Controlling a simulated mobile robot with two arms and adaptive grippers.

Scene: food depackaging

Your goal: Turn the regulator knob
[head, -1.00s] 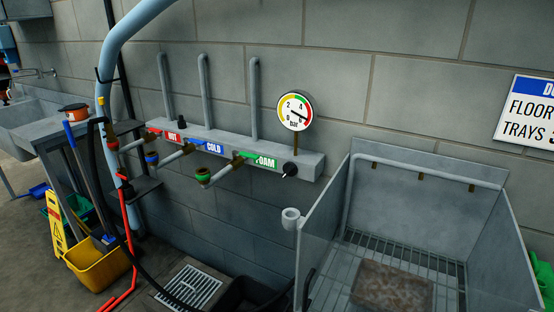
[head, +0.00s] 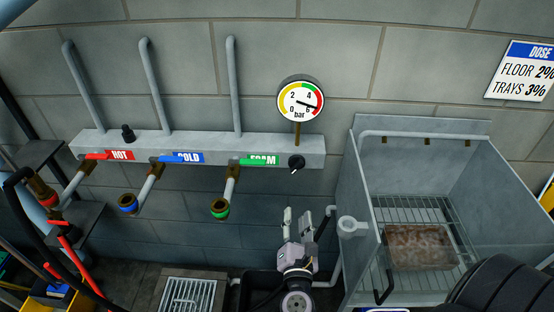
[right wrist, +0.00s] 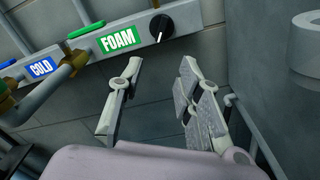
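The black regulator knob (head: 296,163) with a white pointer line sits at the right end of the grey manifold bar, right of the green FOAM label (head: 262,160). The pressure gauge (head: 300,101) stands above it, its needle in the red zone near 6. My right gripper (head: 297,214) is below the knob, apart from it, its fingers pointing up. In the right wrist view the knob (right wrist: 160,27) is beyond the fingertips, and the gripper (right wrist: 160,75) is open with nothing between its fingers. My left gripper is not in view.
The HOT, COLD and FOAM valves (head: 219,207) hang from the bar, left of the knob. A metal basin (head: 362,210) holding a brown block (head: 418,246) stands at the right. A floor grate (head: 192,295) lies below. The wall around the knob is clear.

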